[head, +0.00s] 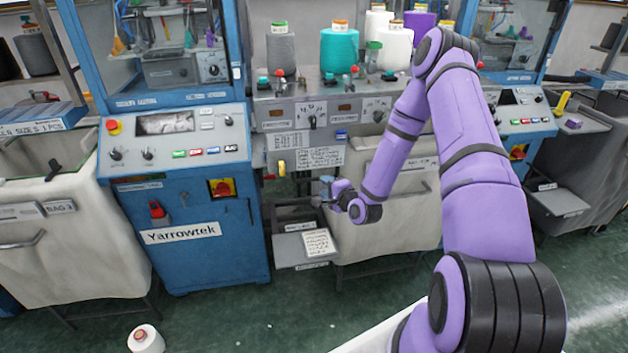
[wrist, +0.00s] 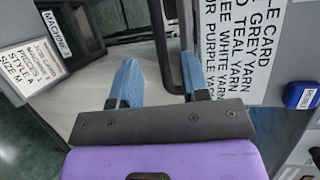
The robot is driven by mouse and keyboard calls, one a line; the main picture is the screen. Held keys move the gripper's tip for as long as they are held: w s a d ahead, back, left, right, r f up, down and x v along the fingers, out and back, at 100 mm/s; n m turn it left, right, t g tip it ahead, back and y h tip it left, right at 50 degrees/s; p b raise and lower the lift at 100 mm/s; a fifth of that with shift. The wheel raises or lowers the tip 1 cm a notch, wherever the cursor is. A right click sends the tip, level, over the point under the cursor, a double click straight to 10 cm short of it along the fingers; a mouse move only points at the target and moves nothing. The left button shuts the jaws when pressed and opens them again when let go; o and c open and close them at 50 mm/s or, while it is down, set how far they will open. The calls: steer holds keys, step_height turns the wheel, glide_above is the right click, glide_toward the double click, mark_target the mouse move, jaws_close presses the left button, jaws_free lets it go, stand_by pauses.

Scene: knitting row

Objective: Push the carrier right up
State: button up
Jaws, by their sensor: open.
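My gripper (head: 326,190) is in front of the middle machine, under its placards and above a low grey tray (head: 290,252). In the wrist view my gripper (wrist: 158,80) has its two blue fingers wide apart, with nothing held between them. A dark looped bar (wrist: 170,50) shows beyond the fingers, nearer the right one; contact cannot be told. I cannot pick out with certainty which part is the carrier; small knobs and levers line the middle machine's top panel (head: 345,108).
A white style card (wrist: 240,50) is close to the right finger, with a blue button (wrist: 300,95) beyond it. A job card (wrist: 38,72) lies to the left; it also shows on the tray in the head view (head: 319,242). A blue cabinet (head: 205,262) stands left.

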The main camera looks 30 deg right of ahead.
mark_target(316, 180)
steer(key=x, duration=0.7)
steer(key=shift+w, duration=0.2)
jaws_close()
